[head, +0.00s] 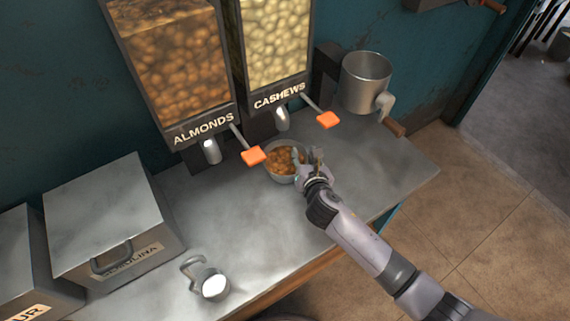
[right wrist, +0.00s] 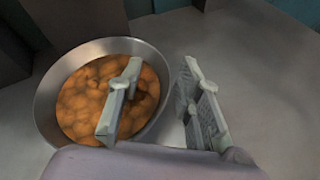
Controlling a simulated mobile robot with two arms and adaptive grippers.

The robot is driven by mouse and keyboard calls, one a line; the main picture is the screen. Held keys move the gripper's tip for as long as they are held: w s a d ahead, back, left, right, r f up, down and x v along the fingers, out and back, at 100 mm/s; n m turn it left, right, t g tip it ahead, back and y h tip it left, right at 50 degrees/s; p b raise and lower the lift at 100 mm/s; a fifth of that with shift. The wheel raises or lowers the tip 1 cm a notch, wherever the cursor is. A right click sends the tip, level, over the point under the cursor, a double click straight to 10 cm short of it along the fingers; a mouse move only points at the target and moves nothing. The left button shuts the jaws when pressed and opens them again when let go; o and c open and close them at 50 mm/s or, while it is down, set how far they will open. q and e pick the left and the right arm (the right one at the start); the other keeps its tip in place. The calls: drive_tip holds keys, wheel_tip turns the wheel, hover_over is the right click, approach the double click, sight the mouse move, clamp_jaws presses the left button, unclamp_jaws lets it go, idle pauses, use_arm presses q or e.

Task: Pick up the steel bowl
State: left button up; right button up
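The steel bowl (head: 283,178) stands on the counter below the cashew dispenser and holds brown-orange nuts. It also shows in the right wrist view (right wrist: 46,105), upright, at the left. My right gripper (head: 308,158) is at the bowl's right side. In the right wrist view the gripper (right wrist: 162,72) is open, with one finger over the nuts inside the bowl and the other outside it. The bowl's right rim lies between the fingers, and neither finger is clearly touching it. Part of the bowl's near right side is hidden by the gripper. My left gripper is not in view.
The almond dispenser (head: 173,55) and cashew dispenser (head: 274,42) stand behind the bowl, their orange levers sticking out. A metal pot (head: 366,82) stands at the back right. A small cup of white contents (head: 214,287) and a semolina box (head: 108,215) are left. The counter right of the bowl is clear.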

clamp_jaws()
idle(0.6)
